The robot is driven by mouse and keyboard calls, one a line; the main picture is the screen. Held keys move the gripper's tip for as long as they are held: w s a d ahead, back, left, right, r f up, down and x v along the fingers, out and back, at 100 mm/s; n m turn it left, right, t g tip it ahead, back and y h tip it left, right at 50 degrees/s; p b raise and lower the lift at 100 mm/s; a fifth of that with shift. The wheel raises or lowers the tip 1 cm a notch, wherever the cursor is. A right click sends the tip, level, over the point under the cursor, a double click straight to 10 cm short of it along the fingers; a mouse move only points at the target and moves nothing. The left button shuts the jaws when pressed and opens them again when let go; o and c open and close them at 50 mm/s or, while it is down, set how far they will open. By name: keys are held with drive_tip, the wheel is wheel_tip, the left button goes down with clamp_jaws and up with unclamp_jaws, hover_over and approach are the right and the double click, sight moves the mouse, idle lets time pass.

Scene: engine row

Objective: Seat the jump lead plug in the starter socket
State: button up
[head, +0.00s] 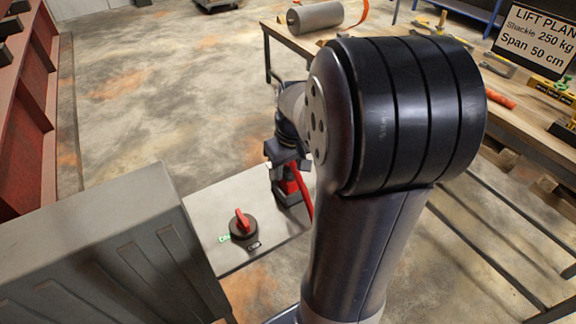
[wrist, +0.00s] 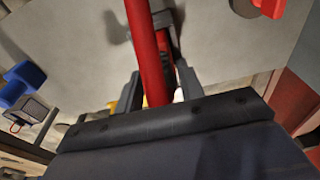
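My gripper (head: 285,160) points down over the right part of a pale grey panel (head: 205,205) in the head view. It appears shut on the red jump lead plug (head: 291,184), with a finger on each side. The plug is upright over a dark block, apparently the starter socket (head: 290,197); I cannot tell how deep it sits. The red lead (head: 304,195) hangs from the plug and passes behind my arm. In the wrist view the lead (wrist: 148,50) crosses between my fingers (wrist: 158,88) and hides much of the plug and socket.
A red rotary switch (head: 243,222) with a green label stands on the panel, left of the socket. A large grey ribbed box (head: 110,240) stands at front left. A workbench (head: 410,60) with tools lies behind and right. My arm hides the middle.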

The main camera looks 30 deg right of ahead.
sight(292, 182)
drive_tip(key=shift+o, duration=1)
wheel_tip(292, 182, up, 12)
drive_tip(key=s+p, duration=0.1)
drive_tip(key=shift+s+r, duration=0.15)
drive_tip(key=shift+s, duration=0.25)
drive_tip(key=f, duration=0.4)
drive_tip(key=w+f, duration=0.1)
drive_tip(key=f, duration=0.3)
drive_tip(key=w+f, duration=0.1)
drive_tip(key=f, duration=0.3)
drive_tip(key=shift+b, duration=0.35)
drive_tip(key=shift+r, duration=1.55)
drive_tip(key=shift+s+r, duration=0.1)
